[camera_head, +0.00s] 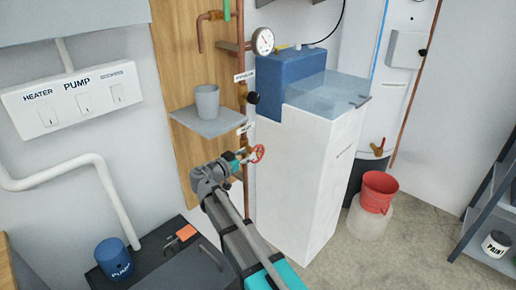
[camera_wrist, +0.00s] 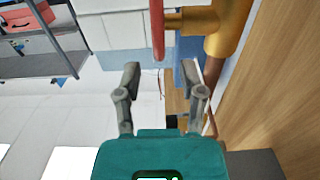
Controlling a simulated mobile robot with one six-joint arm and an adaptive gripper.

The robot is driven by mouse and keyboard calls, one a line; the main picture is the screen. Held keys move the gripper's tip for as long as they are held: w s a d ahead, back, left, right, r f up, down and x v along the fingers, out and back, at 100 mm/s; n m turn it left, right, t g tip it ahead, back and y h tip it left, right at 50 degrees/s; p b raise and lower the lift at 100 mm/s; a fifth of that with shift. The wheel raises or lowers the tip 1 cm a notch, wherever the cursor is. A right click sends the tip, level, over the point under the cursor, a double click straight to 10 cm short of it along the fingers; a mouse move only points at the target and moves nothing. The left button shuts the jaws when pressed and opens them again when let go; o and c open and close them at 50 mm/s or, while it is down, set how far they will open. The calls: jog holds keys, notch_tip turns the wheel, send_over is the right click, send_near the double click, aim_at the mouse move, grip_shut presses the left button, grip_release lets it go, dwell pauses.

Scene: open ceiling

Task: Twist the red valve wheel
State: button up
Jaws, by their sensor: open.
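The red valve wheel (camera_head: 258,154) sits on the copper pipe beside the white cabinet, under the small grey shelf. In the wrist view the wheel (camera_wrist: 158,32) shows edge-on as a narrow red bar, joined to a brass valve body (camera_wrist: 195,21). My gripper (camera_head: 243,161) is close to the wheel in the head view. In the wrist view my gripper (camera_wrist: 160,70) is open and empty. The lower end of the rim lines up with the gap between the fingertips. I see no clear contact, and the depth between them is hard to tell.
A grey cup (camera_head: 207,101) stands on the grey shelf (camera_head: 210,124) above my gripper. The white cabinet (camera_head: 306,185) stands close on the right. A pressure gauge (camera_head: 262,41) is higher on the pipe. A red bucket (camera_head: 379,188) stands right of the cabinet.

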aim_at(258, 152)
jog(key=shift+x, duration=3)
jog(key=shift+c, duration=0.2)
grip_shut()
